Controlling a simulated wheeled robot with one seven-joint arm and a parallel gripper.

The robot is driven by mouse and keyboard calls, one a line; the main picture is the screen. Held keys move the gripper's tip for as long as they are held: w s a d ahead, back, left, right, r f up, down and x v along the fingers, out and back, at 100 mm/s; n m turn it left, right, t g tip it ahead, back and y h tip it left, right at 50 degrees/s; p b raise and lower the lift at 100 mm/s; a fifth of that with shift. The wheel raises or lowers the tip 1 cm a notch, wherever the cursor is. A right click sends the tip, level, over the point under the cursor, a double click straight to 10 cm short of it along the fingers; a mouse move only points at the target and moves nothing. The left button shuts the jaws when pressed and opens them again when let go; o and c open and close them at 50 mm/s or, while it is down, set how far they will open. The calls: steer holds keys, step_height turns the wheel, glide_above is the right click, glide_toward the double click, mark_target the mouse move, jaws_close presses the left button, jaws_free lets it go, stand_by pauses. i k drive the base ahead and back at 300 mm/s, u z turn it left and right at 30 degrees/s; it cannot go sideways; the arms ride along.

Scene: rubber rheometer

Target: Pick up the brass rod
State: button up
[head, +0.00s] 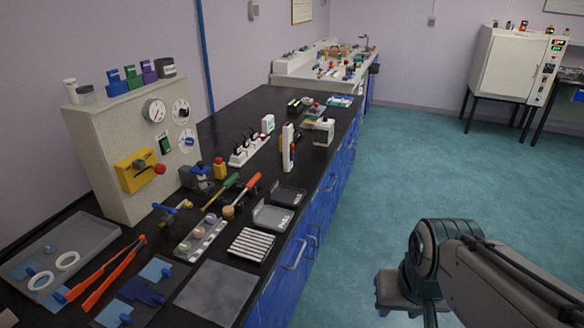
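I cannot pick out the brass rod with certainty. A green-handled tool (220,190) with a yellowish shaft lies on the black bench, left of an orange-handled tool (246,188) with a brownish round head. Either might hide or be mistaken for it at this size. My arm reaches in from the lower right. My gripper (399,291) is at its end, over the teal floor to the right of the bench and well apart from everything on it. Its fingers are mostly hidden, so its opening cannot be judged.
The black bench (255,110) is crowded. A beige machine (125,130) with dials stands at its left. Nearer are a grey tray (88,232), red-orange tongs (112,272), a ribbed white block (250,245) and a grey plate (218,290). The floor (440,160) right of the bench is clear.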

mark_target(231, 180)
steer(key=z, duration=0.6)
steer(key=i, duration=3)
steer(key=u, duration=3.45)
steer(key=i, duration=0.45)
